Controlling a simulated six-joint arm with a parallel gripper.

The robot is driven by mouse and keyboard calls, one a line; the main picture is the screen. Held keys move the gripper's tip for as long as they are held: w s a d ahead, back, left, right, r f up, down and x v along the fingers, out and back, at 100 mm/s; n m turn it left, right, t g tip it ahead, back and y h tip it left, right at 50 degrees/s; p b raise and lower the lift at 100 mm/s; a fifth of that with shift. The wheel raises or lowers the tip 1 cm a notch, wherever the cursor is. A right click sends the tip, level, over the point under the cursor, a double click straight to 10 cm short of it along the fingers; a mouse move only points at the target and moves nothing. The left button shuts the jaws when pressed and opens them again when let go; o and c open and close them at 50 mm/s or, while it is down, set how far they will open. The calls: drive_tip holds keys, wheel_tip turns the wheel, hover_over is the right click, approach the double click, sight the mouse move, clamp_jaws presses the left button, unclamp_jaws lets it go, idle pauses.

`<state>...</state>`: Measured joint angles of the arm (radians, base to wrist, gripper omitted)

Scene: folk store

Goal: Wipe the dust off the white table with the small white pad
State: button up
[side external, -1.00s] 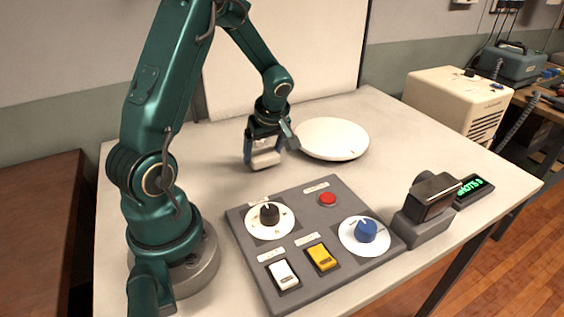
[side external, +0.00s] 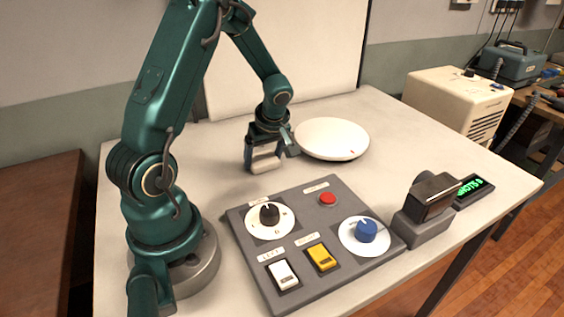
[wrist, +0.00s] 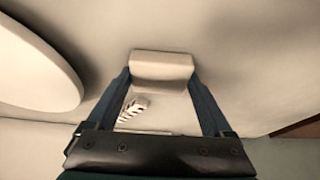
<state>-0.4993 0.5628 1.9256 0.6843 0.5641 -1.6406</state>
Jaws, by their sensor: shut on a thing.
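My gripper (side external: 263,158) is shut on the small white pad (side external: 266,166), low over the off-white table (side external: 205,160). In the wrist view the pad (wrist: 162,66) sits between the fingertips of my gripper (wrist: 163,82), with a black-and-white striped patch showing just behind it. The pad is at or very near the table surface; I cannot tell if it touches. The table also shows in the wrist view (wrist: 235,35). I cannot tell dust apart from shading on it.
A round white disc (side external: 332,138) lies close right of my gripper. A grey control panel (side external: 290,222) with knobs, switches and a red button is in front. A dark device on a grey block (side external: 425,212) and a small green display (side external: 473,190) stand near the right edge. The table's left side is clear.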

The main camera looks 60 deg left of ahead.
drive_tip(key=a, duration=0.3)
drive_tip(key=shift+a+r, duration=0.2)
drive_tip(key=shift+a+f, duration=0.2)
drive_tip(key=shift+a, duration=0.15)
drive_tip(key=shift+d, duration=1.9)
drive_tip(key=shift+d+r, duration=0.15)
drive_tip(key=shift+r, duration=3.9)
